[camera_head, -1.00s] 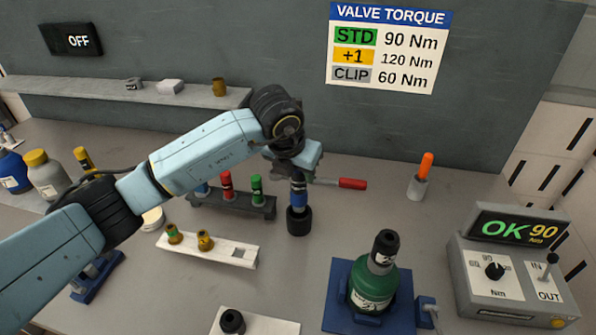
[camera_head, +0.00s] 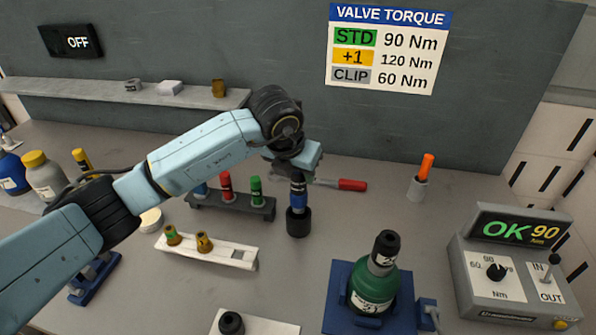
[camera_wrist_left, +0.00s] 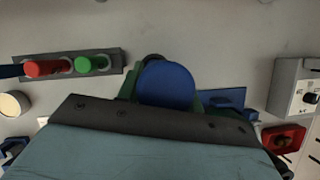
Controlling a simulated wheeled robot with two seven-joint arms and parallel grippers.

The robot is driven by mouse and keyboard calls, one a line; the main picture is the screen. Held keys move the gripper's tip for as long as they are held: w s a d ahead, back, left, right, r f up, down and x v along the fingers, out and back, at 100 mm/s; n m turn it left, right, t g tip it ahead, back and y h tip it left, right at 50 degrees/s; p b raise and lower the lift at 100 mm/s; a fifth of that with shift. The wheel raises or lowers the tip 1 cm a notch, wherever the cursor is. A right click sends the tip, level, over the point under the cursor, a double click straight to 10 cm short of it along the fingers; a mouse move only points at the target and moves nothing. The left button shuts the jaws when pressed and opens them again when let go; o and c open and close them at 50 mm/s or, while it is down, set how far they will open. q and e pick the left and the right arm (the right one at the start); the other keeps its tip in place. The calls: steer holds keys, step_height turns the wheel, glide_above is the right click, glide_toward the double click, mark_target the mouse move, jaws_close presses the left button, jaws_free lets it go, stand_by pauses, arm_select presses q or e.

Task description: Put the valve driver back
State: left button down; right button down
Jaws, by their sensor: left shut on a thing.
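My left gripper (camera_head: 298,172) is shut on the valve driver (camera_head: 298,200), a blue upright tool with a black socket at its lower end. In the left wrist view, the driver's round blue top (camera_wrist_left: 166,85) sits between the green jaws. The driver is just right of the dark rack (camera_head: 232,207), which holds a red and a green piece and a partly hidden blue one. I cannot tell whether the socket touches the bench. The green bottle (camera_head: 373,287) with a dark top stands in a blue holder (camera_head: 338,306). My right gripper is not in view.
A white tray (camera_head: 208,252) holds two brass fittings. A red-handled tool (camera_head: 350,185) lies behind the driver. A cup (camera_head: 417,190) holds an orange marker. The torque box (camera_head: 516,265) shows OK 90.

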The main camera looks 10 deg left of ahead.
mark_target(298, 194)
arm_select(q)
steer(key=shift+f+b, duration=2.75)
steer(key=shift+f, duration=0.35)
steer(key=c, duration=0.9)
jaws_free()
steer(key=shift+o, duration=0.2)
steer(key=shift+f, duration=0.15)
steer(key=shift+r+p, duration=1.55)
steer(key=shift+r, duration=1.55)
steer(key=shift+s+f, duration=0.1)
steer(key=shift+s, duration=0.05)
